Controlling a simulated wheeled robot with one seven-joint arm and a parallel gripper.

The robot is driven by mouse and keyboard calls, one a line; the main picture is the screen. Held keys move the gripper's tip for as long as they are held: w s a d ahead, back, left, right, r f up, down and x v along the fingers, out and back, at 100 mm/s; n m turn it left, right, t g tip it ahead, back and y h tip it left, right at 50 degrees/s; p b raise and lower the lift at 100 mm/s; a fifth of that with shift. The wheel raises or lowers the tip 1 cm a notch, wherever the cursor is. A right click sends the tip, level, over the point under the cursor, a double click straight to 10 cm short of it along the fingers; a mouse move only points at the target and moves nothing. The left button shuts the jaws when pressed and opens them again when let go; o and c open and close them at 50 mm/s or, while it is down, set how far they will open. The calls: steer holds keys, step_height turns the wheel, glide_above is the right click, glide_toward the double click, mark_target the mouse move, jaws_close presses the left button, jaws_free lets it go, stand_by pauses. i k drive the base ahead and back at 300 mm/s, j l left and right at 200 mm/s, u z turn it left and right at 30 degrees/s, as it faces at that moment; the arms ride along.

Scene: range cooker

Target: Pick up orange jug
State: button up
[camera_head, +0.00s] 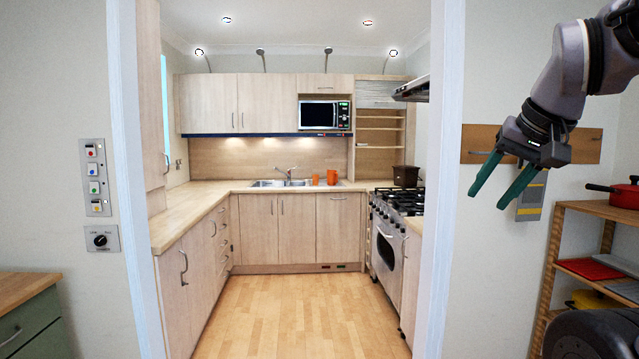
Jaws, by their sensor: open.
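Two small orange vessels stand on the far counter, right of the sink. The right one (331,177) looks a little taller and may be the orange jug; the left one (315,180) is smaller. They are too small to make out a handle or spout. My gripper (486,200) is at the upper right, its two green fingers apart and pointing down and left. It is empty, in front of the wall outside the kitchen doorway, far from the orange vessels.
A doorway with white frames (449,180) opens onto the kitchen. Its wooden floor (290,310) is clear. A range cooker (386,245) stands on the right, with a dark brown pot (405,176) behind it. A shelf rack (552,275) with a red pot (624,196) is at the near right.

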mark_target(331, 174)
steer(key=i+u, duration=0.3)
steer(key=i, duration=3.55)
steer(key=i+j, duration=0.1)
steer(key=i, duration=1.3)
steer(key=i+z, duration=0.1)
steer(key=i, duration=1.25)
steer(key=i+j+z, duration=0.2)
steer(key=i, duration=0.2)
steer(key=i+j+z, duration=0.1)
steer(key=i+z, duration=0.15)
steer(key=i, duration=0.15)
steer(key=i+j+z, duration=0.2)
steer(key=i, duration=0.2)
